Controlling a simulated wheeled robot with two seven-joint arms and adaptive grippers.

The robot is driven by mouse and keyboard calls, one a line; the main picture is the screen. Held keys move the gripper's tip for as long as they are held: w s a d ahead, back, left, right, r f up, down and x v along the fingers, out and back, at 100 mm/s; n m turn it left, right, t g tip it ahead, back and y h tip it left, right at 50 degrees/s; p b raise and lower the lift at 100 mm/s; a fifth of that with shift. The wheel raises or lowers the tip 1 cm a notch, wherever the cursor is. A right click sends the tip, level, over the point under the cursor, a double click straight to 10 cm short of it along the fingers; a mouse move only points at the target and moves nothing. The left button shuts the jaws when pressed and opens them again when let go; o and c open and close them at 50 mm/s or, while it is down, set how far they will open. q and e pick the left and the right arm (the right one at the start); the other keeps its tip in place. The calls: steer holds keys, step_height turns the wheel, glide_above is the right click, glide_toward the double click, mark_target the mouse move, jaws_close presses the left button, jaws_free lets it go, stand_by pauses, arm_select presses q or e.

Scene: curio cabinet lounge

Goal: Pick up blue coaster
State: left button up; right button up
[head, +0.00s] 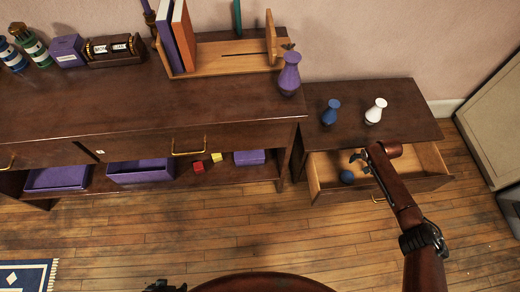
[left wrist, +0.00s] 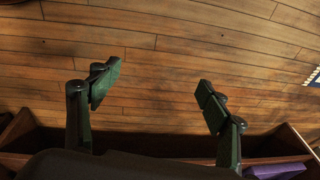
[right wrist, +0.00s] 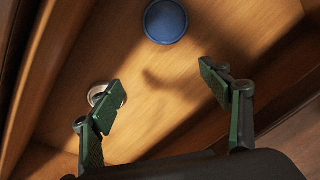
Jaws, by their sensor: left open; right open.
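The blue coaster (head: 347,176) is a small round disc lying in the open drawer (head: 421,187) of the small side table. It also shows at the top of the right wrist view (right wrist: 165,21). My right gripper (head: 358,163) is open and empty over the drawer, close to the coaster. In the right wrist view the coaster lies beyond the fingertips (right wrist: 160,90), not between them. My left gripper (left wrist: 158,82) is open and empty, with wooden floor in the view between its fingers.
A round silvery object (right wrist: 106,93) lies in the drawer, partly behind one right finger. A blue vase (head: 330,113) and a white vase (head: 375,112) stand on the side table. A purple vase (head: 289,75) stands near the sideboard's (head: 215,103) right end.

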mark_target(347, 177)
arm_select(q)
steer(key=s+d+r+h+b, duration=0.2)
steer(key=s+d+h, duration=0.1)
steer(key=d, duration=0.6)
arm_select(e)
steer(key=a, duration=0.1)
steer(key=a+n+g, duration=0.1)
steer(key=a, duration=0.1)
steer(key=s+a+n+g, duration=0.1)
steer(key=shift+a+f, duration=0.15)
steer(key=shift+f, duration=0.2)
step_height(347, 177, down, 2)
steer(key=shift+s+a+n+b, duration=0.15)
steer(key=shift+n+b, duration=0.15)
steer(key=shift+b, duration=0.05)
steer(key=shift+f, duration=0.2)
steer(key=f+b, duration=0.3)
steer(key=f, duration=0.1)
steer(key=shift+s+f, duration=0.2)
steer(key=shift+w+f+b, duration=0.1)
steer(key=shift+f+b, duration=0.25)
steer(key=shift+b, duration=0.1)
arm_select(q)
steer(key=w+d+f+t+h, duration=0.1)
steer(key=w+d+f+t, duration=0.2)
steer(key=w+d+f, duration=0.3)
steer(key=shift+w+f+t+h, duration=0.3)
steer(key=shift+w+f, duration=0.15)
steer(key=shift+f, duration=0.4)
